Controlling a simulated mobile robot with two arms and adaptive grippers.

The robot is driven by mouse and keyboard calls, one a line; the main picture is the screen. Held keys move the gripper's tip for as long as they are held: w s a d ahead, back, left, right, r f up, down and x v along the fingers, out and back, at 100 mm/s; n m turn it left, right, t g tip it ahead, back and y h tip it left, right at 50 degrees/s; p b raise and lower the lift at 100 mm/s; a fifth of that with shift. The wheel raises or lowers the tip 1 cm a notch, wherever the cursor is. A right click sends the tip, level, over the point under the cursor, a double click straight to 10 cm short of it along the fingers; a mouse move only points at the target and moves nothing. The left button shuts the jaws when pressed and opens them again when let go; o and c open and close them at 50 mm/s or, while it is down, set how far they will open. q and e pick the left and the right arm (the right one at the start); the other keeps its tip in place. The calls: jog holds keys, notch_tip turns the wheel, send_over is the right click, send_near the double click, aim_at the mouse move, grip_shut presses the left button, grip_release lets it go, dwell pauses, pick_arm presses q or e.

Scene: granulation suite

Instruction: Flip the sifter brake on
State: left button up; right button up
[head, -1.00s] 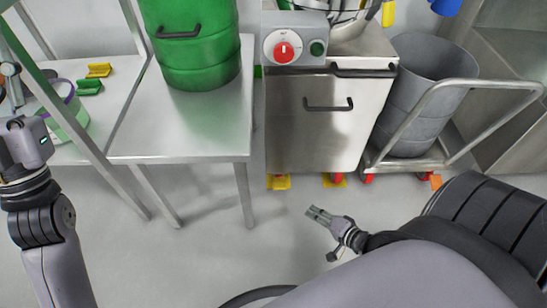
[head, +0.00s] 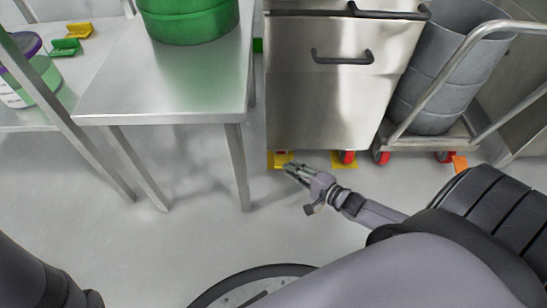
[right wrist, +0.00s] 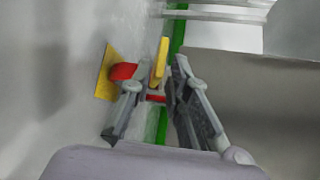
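The stainless cabinet (head: 325,95), apparently the sifter, stands on red casters (head: 347,157) with yellow patches on the floor below. My right gripper (head: 291,168) is low, at the front left foot of the cabinet, by a yellow piece (head: 279,159). In the right wrist view the fingers (right wrist: 156,78) are apart, with nothing held. A narrow yellow lever (right wrist: 160,60), probably the brake, lies just beyond and between the fingertips; contact cannot be told. A red part (right wrist: 123,71) and a flat yellow patch (right wrist: 104,72) lie left of it. My left gripper is out of view.
A steel table (head: 175,80) with a green drum (head: 190,22) stands left of the cabinet, its front leg (head: 238,165) near my right gripper. A grey bin (head: 445,85) on a cart stands to the right. The floor in front is clear.

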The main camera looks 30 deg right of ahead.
aim_at(276, 160)
jog(key=b+x, duration=0.4)
jog(key=x, duration=0.3)
jog(key=shift+w+a+f, duration=0.1)
jog(key=shift+w+f, duration=0.1)
jog(key=shift+w, duration=0.15)
jog(key=shift+w+a, duration=0.1)
jog(key=shift+w, duration=0.4)
jog(key=shift+c, duration=0.4)
grip_shut()
